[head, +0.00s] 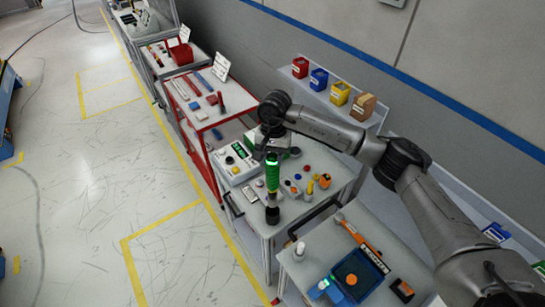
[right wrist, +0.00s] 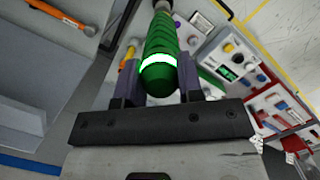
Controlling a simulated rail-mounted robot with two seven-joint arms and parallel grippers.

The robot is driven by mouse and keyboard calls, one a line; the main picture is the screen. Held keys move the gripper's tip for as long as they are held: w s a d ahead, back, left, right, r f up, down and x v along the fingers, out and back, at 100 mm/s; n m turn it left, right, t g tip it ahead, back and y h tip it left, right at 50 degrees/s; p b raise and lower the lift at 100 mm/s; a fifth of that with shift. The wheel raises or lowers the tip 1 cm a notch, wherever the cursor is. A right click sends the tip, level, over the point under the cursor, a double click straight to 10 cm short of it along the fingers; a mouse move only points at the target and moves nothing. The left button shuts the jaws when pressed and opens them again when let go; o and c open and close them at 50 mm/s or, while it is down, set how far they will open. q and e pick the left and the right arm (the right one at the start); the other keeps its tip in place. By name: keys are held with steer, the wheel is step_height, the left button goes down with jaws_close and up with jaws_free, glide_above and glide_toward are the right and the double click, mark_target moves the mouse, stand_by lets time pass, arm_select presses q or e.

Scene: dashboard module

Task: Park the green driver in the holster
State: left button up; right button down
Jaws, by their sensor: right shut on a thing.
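The green driver (head: 272,178) hangs upright, tip down, over the left edge of the grey worktop in the head view. My right gripper (head: 272,156) is above it, shut on its top end. In the right wrist view the driver (right wrist: 161,58), ribbed green with a bright white band, sits between the two fingers of my right gripper (right wrist: 160,78). A dark round piece (head: 272,214) shows at the driver's lower end. I cannot tell whether it is the driver's nose or the holster. My left gripper is not in view.
A white panel with a green display (head: 240,163) and several small coloured parts lie on the worktop. In front are an orange-handled hammer (head: 349,227), a dark tray with an orange round part (head: 351,279) and a white bottle (head: 300,248). A red cart (head: 205,120) stands behind. Open floor lies left.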

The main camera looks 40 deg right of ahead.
mark_target(272, 179)
steer(key=shift+f+b, duration=0.9)
steer(key=shift+f, duration=0.25)
steer(key=shift+f+b, duration=1.75)
steer(key=shift+f, duration=0.35)
steer(key=shift+f+b, duration=1.8)
steer(key=shift+f, duration=0.45)
